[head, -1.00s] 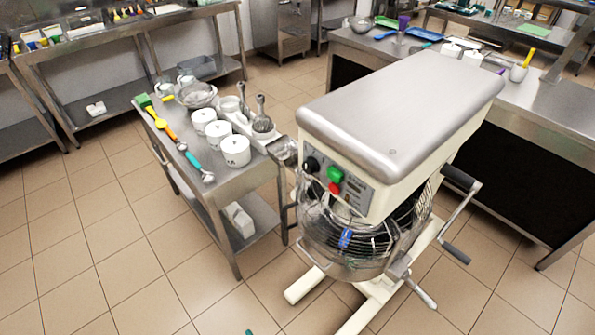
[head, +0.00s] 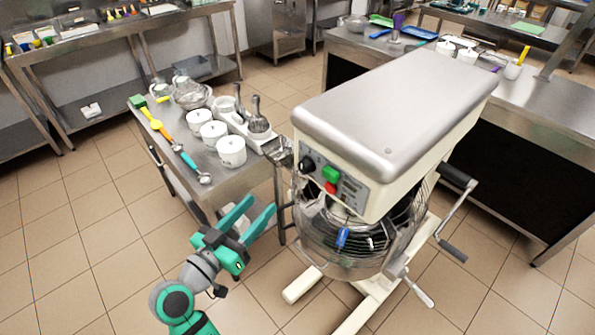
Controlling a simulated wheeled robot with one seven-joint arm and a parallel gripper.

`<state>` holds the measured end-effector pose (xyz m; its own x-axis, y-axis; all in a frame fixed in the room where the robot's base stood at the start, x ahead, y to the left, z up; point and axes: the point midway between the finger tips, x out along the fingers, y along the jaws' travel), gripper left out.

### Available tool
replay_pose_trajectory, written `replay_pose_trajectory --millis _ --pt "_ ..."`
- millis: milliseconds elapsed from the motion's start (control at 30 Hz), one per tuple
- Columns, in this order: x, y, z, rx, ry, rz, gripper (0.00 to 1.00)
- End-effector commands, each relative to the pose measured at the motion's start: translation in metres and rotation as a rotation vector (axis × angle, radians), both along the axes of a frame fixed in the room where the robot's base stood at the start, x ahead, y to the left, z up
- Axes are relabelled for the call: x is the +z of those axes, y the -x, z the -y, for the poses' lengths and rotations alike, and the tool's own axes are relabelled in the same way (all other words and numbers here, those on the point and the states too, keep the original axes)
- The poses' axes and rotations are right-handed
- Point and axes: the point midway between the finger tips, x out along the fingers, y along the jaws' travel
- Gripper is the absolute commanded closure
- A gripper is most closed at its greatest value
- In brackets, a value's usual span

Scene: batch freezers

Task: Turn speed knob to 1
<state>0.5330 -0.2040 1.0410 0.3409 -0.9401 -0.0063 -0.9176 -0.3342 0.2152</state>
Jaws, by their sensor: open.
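A large cream mixer (head: 395,100) with a steel top stands in the middle right. Its control panel (head: 333,183) faces me, with a black speed knob (head: 308,164) at the upper left, a green button (head: 331,173) and a red button (head: 330,187). The marks around the knob are too small to read. My green gripper (head: 255,212) is open and empty, with its two fingers apart. In the picture it lies below and left of the panel, clear of the knob.
A steel side table (head: 215,165) with white canisters (head: 231,151), whisks and measuring spoons stands left of the mixer. The mixer's wire bowl guard (head: 350,235) lies below the panel. Crank handles (head: 455,215) stick out at its right. Tiled floor is free at front left.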

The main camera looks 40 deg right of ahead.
Motion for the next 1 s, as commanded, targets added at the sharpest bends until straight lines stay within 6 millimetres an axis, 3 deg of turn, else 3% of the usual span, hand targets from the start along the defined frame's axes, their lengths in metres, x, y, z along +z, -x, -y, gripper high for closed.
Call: replay_pose_trajectory --millis 33,100,300,567,1000 --pt "0.019 0.002 0.003 -0.055 -0.007 0.048 0.54" --pt "0.037 0.007 0.006 -0.125 -0.015 0.101 0.54" --pt "0.065 0.021 0.009 -0.249 -0.037 0.198 0.54" --pt "0.070 0.023 0.027 -0.277 -0.040 0.216 0.54" --pt "0.070 0.017 0.099 -0.273 -0.039 0.214 0.54"
